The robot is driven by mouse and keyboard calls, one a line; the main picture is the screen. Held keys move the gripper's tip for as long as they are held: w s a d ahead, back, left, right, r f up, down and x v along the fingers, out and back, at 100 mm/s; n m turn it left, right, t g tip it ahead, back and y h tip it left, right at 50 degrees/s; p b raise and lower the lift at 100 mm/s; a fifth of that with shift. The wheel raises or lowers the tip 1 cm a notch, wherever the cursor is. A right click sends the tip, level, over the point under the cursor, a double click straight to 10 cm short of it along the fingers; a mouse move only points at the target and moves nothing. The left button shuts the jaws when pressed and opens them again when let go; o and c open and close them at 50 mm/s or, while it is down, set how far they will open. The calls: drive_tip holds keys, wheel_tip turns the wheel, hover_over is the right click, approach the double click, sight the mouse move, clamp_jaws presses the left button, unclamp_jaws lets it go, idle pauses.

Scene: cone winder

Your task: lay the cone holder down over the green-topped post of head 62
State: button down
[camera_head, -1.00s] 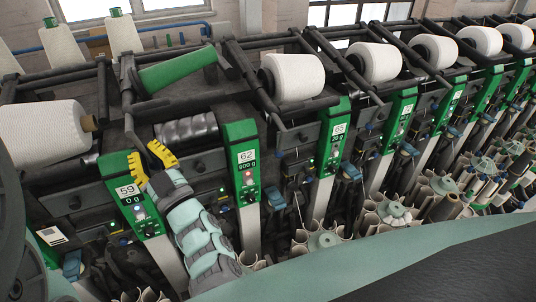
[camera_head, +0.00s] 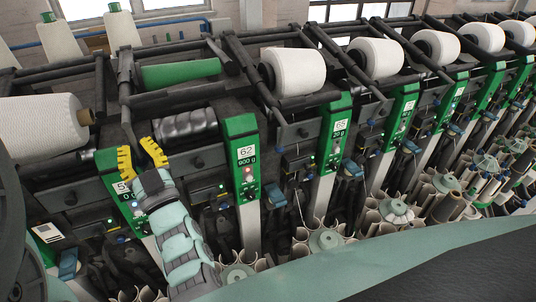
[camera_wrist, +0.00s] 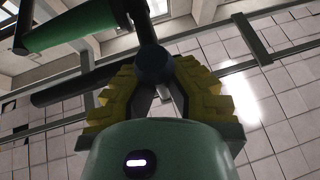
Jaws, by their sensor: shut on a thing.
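The cone holder (camera_head: 124,72) is a dark arm frame with a green tube (camera_head: 180,75) lying nearly level across it, behind a dark bar. Its lever hangs down to my gripper (camera_head: 141,158), whose yellow fingers are closed around the dark end knob. In the wrist view my gripper (camera_wrist: 155,85) grips that round knob (camera_wrist: 153,64), with the green tube (camera_wrist: 68,26) at upper left. The green-topped post of head 62 (camera_head: 241,150), labelled 62 and 900 g, stands right of my gripper. Below the tube is a dark shiny roller (camera_head: 186,126).
The post of head 59 (camera_head: 117,185) is just behind and left of my gripper, its label partly covered. A white cone (camera_head: 42,128) lies at left, another (camera_head: 292,72) above right of head 62. Post 65 (camera_head: 337,135) stands further right. Tube holders (camera_head: 325,241) line the bottom.

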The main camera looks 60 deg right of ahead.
drive_tip(key=c, duration=1)
unclamp_jaws()
drive_tip(key=shift+s, duration=0.1)
drive_tip(key=v, duration=1.1)
drive_tip(key=shift+s+f, duration=0.2)
drive_tip(key=shift+s, duration=0.1)
drive_tip(key=shift+a, duration=0.1)
